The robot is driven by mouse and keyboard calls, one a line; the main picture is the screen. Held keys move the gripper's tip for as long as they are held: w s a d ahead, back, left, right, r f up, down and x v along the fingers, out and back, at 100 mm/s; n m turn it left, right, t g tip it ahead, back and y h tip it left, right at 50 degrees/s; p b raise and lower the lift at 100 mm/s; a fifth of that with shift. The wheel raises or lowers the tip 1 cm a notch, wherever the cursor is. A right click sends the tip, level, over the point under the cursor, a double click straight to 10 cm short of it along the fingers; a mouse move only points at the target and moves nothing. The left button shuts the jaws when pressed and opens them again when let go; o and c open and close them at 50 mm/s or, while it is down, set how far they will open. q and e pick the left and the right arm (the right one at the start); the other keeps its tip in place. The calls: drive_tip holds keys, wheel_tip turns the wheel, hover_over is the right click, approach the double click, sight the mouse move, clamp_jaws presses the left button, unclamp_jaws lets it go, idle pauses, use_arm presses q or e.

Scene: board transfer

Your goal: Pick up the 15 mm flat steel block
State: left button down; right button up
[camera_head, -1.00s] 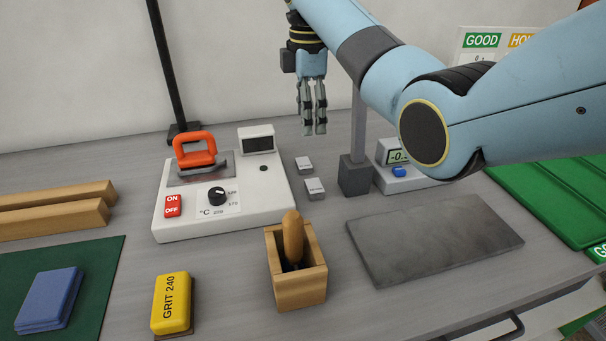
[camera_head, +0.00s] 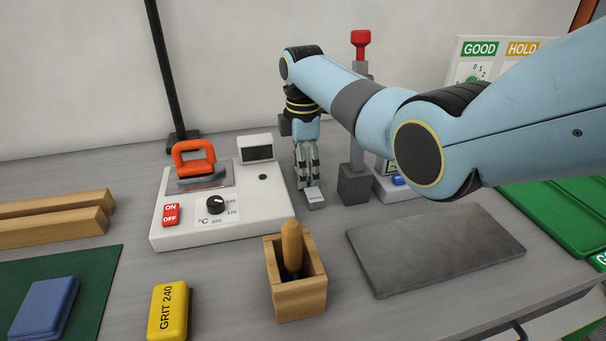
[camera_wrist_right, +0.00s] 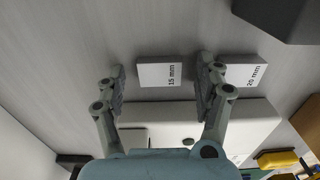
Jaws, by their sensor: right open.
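The 15 mm flat steel block (camera_wrist_right: 160,75) is a small pale grey slab lying on the bench, with its label showing in the right wrist view. My right gripper (camera_head: 307,181) is open and low over the bench. In the wrist view its fingers (camera_wrist_right: 162,70) stand on either side of the 15 mm block, with a gap on each side. In the head view the gripper hides that block. The 20 mm block (camera_wrist_right: 241,74) lies just outside one finger; it also shows in the head view (camera_head: 314,197). My left gripper is not in view.
A white heater station (camera_head: 190,232) with an orange-handled tool stands left of the gripper. A dark stand base (camera_head: 354,186) is close on the right. A wooden box (camera_head: 300,299) and a grey slab (camera_head: 435,250) are nearer.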

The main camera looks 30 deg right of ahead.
drive_tip(key=shift+c, duration=0.4)
drive_tip(key=shift+r, duration=0.1)
drive_tip(key=c, duration=1.3)
